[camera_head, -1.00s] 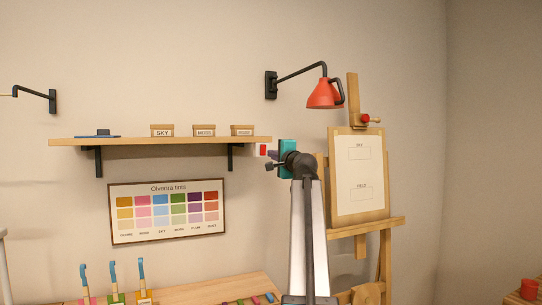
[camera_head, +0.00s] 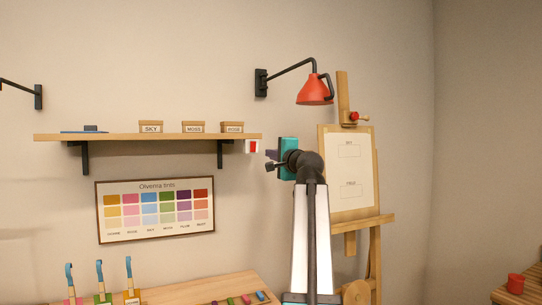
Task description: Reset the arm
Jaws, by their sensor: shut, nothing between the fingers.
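My arm rises from the bottom of the head view, right of the middle. My gripper (camera_head: 270,160) is at its top end, pointing left beside a teal part of my wrist. It is small and dark in this view. Its fingers look shut, with nothing seen between them. It shows just right of and below a white wall switch with a red face (camera_head: 253,146), near the right end of the wooden shelf (camera_head: 110,137). I cannot tell how far it is from the wall.
Labelled boxes (camera_head: 193,127) stand on the shelf. A tint chart (camera_head: 155,208) hangs below it. A red lamp (camera_head: 314,91) overhangs the area above my arm. An easel (camera_head: 348,178) stands behind on the right. The table (camera_head: 190,291) holds brushes at the left and coloured sticks.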

